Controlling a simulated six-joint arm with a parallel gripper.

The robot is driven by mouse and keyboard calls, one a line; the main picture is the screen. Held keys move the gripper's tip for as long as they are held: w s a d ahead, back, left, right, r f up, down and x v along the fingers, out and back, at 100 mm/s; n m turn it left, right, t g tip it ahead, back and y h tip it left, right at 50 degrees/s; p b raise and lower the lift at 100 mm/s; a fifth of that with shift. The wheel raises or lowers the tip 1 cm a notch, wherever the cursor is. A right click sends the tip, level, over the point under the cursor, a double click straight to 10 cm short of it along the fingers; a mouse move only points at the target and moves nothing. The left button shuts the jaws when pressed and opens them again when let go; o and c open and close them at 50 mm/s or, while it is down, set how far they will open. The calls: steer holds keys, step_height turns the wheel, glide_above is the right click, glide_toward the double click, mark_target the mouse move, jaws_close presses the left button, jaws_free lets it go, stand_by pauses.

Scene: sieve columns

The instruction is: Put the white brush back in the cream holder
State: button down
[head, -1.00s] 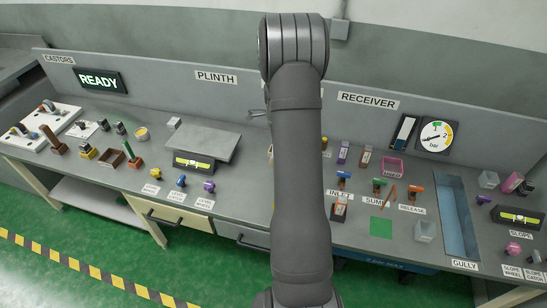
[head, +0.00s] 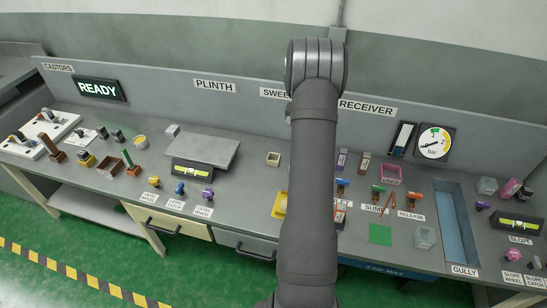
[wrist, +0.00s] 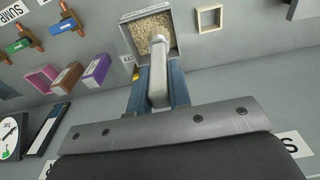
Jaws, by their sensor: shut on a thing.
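My gripper (wrist: 158,76) is shut on the white brush (wrist: 157,82) in the wrist view. The brush's far end lies in front of an open box with tan grainy contents (wrist: 126,38); I cannot tell whether it touches them. The cream holder (wrist: 209,19) is a small open square, empty as far as I see, to the right of that box and apart from the brush. In the head view the cream holder (head: 273,159) stands left of my arm. There my arm hides the brush and most of my gripper.
A yellow tray (head: 279,205) shows partly beside my arm. Purple (wrist: 95,71) and pink (wrist: 42,79) containers stand left of the grainy box in the wrist view. The raised grey plinth plate (head: 203,150) is further left in the head view. Bench around the holder is clear.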

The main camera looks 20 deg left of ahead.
steer(key=w+a+f, duration=0.2)
steer(key=a+f, duration=0.8)
steer(key=a, duration=0.1)
steer(key=shift+w+f, duration=0.25)
steer(key=shift+f, duration=0.1)
steer(key=shift+f, duration=0.15)
steer(key=c, duration=1.3)
jaws_free()
steer(key=shift+c, duration=0.2)
step_height(320, 180, up, 12)
steer(key=shift+s, duration=0.4)
